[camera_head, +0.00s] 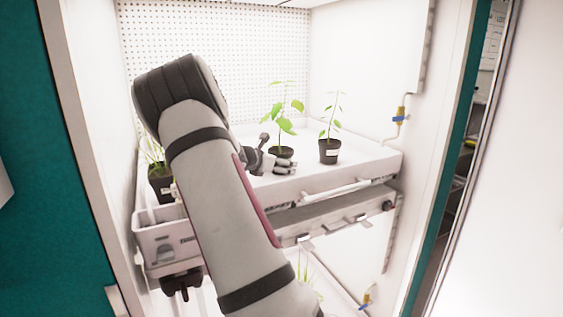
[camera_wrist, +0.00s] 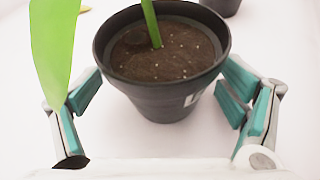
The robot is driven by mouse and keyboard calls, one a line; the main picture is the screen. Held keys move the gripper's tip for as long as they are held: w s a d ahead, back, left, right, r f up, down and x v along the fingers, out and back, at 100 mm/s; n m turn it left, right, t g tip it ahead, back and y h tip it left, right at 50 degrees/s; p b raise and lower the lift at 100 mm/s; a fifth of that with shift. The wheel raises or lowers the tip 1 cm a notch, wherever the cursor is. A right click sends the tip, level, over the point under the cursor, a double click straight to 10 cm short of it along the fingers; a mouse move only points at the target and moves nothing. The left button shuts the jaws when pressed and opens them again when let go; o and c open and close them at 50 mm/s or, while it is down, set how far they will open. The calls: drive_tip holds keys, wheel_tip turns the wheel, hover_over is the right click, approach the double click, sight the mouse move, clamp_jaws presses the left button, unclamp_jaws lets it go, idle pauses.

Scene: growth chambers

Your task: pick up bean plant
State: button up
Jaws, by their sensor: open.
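A green broad-leaved plant (camera_head: 282,112) stands upright in a black pot on the white shelf, and I take it for the bean plant. In the wrist view its pot (camera_wrist: 165,98) holds brown soil and a thick green stem, with a leaf hanging close at the left. My gripper (camera_head: 271,157) is at this pot, partly hidden by my arm in the head view. In the wrist view my gripper (camera_wrist: 158,92) is open, with one finger on each side of the pot. Whether either finger touches the pot is hard to tell.
A similar potted plant (camera_head: 329,151) stands just to the right. A grassy plant in a black pot (camera_head: 161,186) stands at the left, partly behind my arm. White chamber walls (camera_head: 365,60) enclose the shelf (camera_head: 370,155). Bare shelf lies right of the pots.

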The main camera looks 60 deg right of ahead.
drive_tip(key=shift+c, duration=0.5)
drive_tip(key=c, duration=1.4)
drive_tip(key=shift+r, duration=0.1)
drive_tip(key=shift+c, duration=0.2)
